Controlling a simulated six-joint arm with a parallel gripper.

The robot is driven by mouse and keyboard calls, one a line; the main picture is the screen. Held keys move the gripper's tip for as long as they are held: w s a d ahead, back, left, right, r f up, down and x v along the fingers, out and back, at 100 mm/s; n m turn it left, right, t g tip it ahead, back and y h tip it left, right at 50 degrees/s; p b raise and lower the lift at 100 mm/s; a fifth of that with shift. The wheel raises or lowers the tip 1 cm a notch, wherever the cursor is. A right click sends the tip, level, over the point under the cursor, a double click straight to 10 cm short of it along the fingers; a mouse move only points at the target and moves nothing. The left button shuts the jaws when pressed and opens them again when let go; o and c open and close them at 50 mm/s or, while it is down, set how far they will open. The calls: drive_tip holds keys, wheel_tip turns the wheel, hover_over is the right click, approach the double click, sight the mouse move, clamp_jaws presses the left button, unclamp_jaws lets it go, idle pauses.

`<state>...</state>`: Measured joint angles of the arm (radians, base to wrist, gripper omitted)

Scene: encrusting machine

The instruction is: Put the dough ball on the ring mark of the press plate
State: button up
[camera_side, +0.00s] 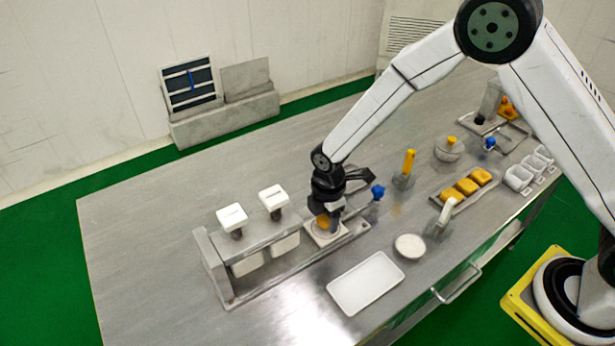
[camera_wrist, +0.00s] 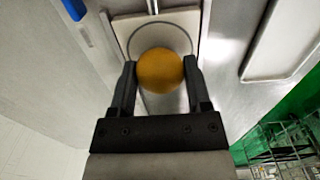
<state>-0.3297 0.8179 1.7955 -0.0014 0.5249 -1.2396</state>
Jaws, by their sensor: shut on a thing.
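The dough ball (camera_wrist: 160,70) is orange-yellow and sits between the two fingertips of my gripper (camera_wrist: 160,77), which is shut on it. The press plate (camera_wrist: 125,28) is a pale square with a dark ring mark (camera_wrist: 187,38). In the wrist view the ball overlaps the near part of the ring. In the side view the ball (camera_side: 322,222) shows just below my gripper (camera_side: 325,212), over the press plate (camera_side: 331,238). I cannot tell whether the ball touches the plate.
The machine frame (camera_side: 208,262) with two white-topped units (camera_side: 232,217) stands left of the plate. A blue knob (camera_side: 377,191) is close on the right. A white tray (camera_side: 366,283) and a white round dish (camera_side: 409,246) lie in front. Yellow blocks (camera_side: 467,186) sit farther right.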

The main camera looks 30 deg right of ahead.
drive_tip(key=shift+f, duration=0.4)
idle(0.8)
drive_tip(key=o, duration=1.3)
drive_tip(key=shift+r, duration=0.15)
wheel_tip(320, 180, up, 8)
idle(1.1)
drive_tip(key=shift+d, duration=0.1)
drive_tip(key=s+d+r+m+t, duration=0.1)
drive_tip(key=s+d+r+m, duration=0.2)
drive_tip(key=s+d+m, duration=0.4)
drive_tip(key=s+d+r+m+t, duration=0.1)
drive_tip(key=s+d+r+m, duration=0.2)
drive_tip(key=s+d+m, duration=0.4)
drive_tip(key=m, duration=0.4)
drive_tip(key=shift+s+d+t, duration=0.15)
drive_tip(key=shift+s+t, duration=0.05)
drive_tip(key=shift+t, duration=0.1)
